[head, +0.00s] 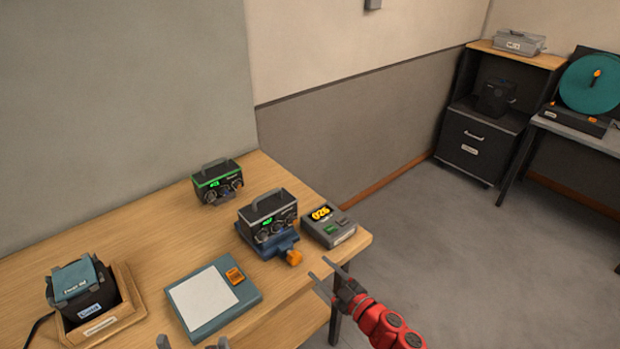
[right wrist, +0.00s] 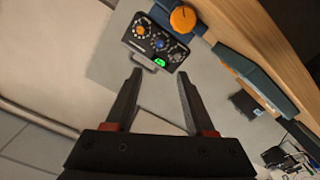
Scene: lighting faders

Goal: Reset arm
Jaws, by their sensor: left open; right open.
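My right gripper (head: 327,281) is open and empty, in the air just off the table's right front edge, close to the orange knob (head: 294,257) of a blue base. In the right wrist view its two dark fingers (right wrist: 160,85) stand apart with nothing between them. My left gripper (head: 193,343) shows only as two grey fingertips at the bottom edge of the head view, apart; the rest is out of frame. No object is seen in it.
On the wooden table (head: 150,240) are a dark handled box with knobs (head: 265,213) on the blue base, a green-edged box (head: 216,183), a grey device reading 026 (head: 328,228), a blue-grey pad (head: 213,298) and a wooden tray (head: 128,319). Floor at right is clear.

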